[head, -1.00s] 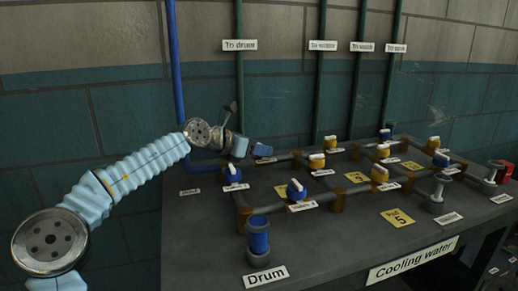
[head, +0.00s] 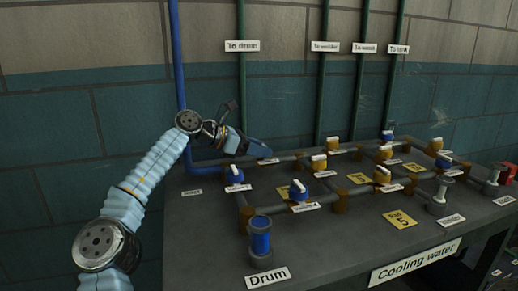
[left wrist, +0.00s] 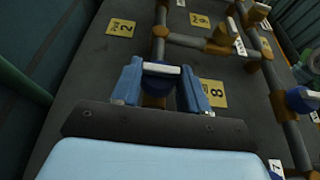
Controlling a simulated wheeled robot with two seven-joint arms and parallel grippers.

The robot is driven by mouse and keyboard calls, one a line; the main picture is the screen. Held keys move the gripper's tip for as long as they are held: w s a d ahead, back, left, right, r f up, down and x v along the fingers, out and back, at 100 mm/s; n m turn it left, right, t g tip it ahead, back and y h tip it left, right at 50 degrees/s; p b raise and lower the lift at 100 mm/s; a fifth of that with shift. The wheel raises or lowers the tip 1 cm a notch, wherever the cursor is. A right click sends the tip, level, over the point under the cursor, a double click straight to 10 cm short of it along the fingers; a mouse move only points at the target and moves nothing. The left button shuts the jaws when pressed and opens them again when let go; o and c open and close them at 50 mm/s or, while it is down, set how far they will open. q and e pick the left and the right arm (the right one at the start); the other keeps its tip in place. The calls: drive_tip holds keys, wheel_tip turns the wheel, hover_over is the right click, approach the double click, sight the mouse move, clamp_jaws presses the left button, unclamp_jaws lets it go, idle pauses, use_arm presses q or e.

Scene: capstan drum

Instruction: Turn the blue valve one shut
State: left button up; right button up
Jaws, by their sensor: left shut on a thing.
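My left gripper (head: 255,148) is at the back left of the pipe panel, low over the back pipe. In the left wrist view its two blue fingers (left wrist: 160,86) stand on either side of a blue valve (left wrist: 159,69) with a white handle, and it is shut on that valve. In the head view the gripper hides the held valve. Two other blue valves stand nearer, at the left (head: 235,175) and front middle (head: 298,191), both with white handles. I cannot read the held valve's name tag. My right gripper is not in view.
Several yellow valves (head: 319,162) sit on the grey pipes of the dark table (head: 340,262). A blue upright pipe (head: 175,70) and green pipes (head: 242,90) rise along the wall. A blue drum fitting (head: 260,240) stands at the front left.

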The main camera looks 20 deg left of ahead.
use_arm(q)
drive_tip(key=shift+f, duration=0.2)
drive_tip(key=o, duration=1)
drive_tip(key=shift+r, duration=0.1)
drive_tip(key=v, duration=1.3)
drive_tip(key=shift+s+a+r, duration=0.15)
drive_tip(key=shift+a, duration=0.15)
